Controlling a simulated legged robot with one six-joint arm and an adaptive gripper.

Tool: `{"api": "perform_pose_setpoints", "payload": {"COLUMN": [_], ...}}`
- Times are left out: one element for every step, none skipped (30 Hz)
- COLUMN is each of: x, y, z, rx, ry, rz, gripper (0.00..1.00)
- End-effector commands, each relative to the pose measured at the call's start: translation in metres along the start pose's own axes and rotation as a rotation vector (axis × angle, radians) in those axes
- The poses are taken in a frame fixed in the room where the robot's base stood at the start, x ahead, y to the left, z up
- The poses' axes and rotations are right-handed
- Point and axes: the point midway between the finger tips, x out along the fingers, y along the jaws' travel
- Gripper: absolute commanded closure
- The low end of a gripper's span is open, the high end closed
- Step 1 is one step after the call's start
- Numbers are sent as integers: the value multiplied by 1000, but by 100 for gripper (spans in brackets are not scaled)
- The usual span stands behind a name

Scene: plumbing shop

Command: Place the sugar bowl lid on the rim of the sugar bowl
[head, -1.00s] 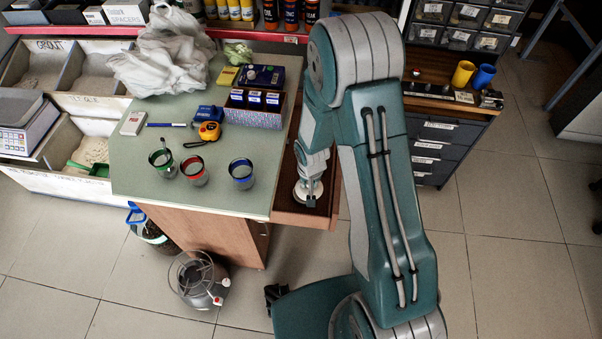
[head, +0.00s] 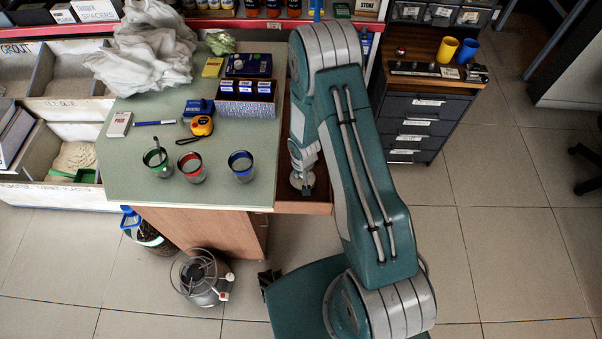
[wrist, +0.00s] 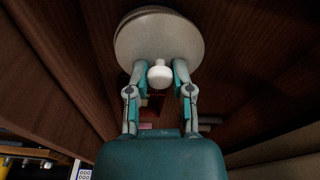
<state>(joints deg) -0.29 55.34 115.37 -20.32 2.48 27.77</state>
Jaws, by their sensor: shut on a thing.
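The sugar bowl lid is a pale round disc (wrist: 150,35) with a white knob (wrist: 160,76) in the wrist view. My gripper (wrist: 160,67) is shut on the knob, one finger on each side. In the head view the lid (head: 296,180) shows as a small pale disc, partly hidden by my gripper (head: 306,189), over the brown open drawer (head: 318,206) at the counter's right side. A second pale edge shows beside the disc in the wrist view; I cannot tell whether it is the bowl. I cannot make out the sugar bowl for sure.
Dark wood walls surround my gripper.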

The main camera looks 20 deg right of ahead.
Motion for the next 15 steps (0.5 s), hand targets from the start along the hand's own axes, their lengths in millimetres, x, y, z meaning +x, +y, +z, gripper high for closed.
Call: {"api": "perform_pose_setpoints", "payload": {"x": [1,2,3,4,4,5,5,5,4,4,4,4,4,4,4], "y": [1,2,2,2,2,1,1,0,0,0,0,0,0,0,0], "z": [0,1,1,1,1,1,1,1,0,0,0,0,0,0,0], "rx": [2,2,1,2,1,1,2,1,1,1,1,1,1,1,1], "ry": [0,-1,-1,-1,-1,-1,0,0,-1,-1,-1,-1,-1,-1,-1], "rz": [0,0,0,0,0,0,0,1,1,1,1,1,1,1,1], "gripper": [100,100,100,100,100,100,61,48,36,36,36,36,36,36,36]}}
